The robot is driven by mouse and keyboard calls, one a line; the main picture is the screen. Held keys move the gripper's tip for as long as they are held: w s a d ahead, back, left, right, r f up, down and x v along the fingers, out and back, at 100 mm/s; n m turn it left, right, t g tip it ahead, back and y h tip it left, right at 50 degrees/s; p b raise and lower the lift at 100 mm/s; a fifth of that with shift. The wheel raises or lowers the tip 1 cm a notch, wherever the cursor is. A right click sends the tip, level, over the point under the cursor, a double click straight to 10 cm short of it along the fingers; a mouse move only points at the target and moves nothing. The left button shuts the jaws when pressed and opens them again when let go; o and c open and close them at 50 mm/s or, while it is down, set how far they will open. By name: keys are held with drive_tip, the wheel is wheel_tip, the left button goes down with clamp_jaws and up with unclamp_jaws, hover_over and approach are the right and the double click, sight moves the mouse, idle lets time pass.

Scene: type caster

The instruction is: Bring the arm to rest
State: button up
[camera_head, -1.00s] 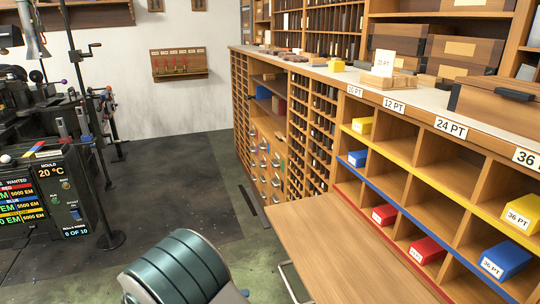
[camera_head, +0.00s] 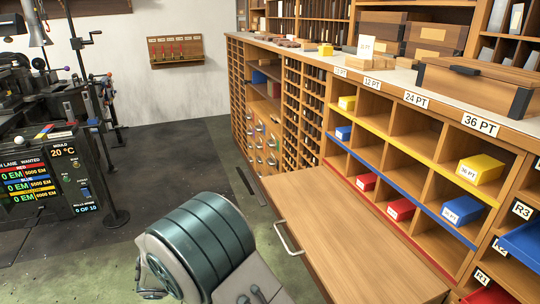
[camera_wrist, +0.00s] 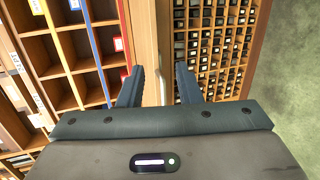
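My gripper (camera_wrist: 159,88) shows in the wrist view with its two dark fingers spread apart. No object is gripped. Beyond the fingers is a strip of light wood (camera_wrist: 144,35), with pigeonhole shelves to its left and a case of small compartments to its right. Whether the fingers touch anything is unclear. In the head view, a rounded teal and grey part of my arm (camera_head: 205,245) stands at the bottom, left of the pull-out board (camera_head: 345,230). My fingers are not visible there.
The pull-out board, with a metal handle (camera_head: 288,240), juts from the cabinet beside my arm. Shelves hold yellow, blue and red boxes; a blue tray (camera_head: 522,243) sticks out at right. A dark machine (camera_head: 55,180) stands at left. Open floor (camera_head: 170,150) lies between.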

drive_tip(key=s+d+r+m+y+p, duration=0.2)
drive_tip(key=s+d+r+y+p, duration=0.3)
drive_tip(key=d+r, duration=0.5)
drive_tip(key=s+d+r+m+y+p, duration=0.1)
drive_tip(key=s+d+r+y+p, duration=0.5)
drive_tip(key=d+r+y, duration=0.3)
wheel_tip(320, 180, up, 4)
drive_tip(key=shift+s+d+f+m+g, duration=0.2)
drive_tip(key=shift+s+d+m+g, duration=0.15)
drive_tip(key=shift+d, duration=0.45)
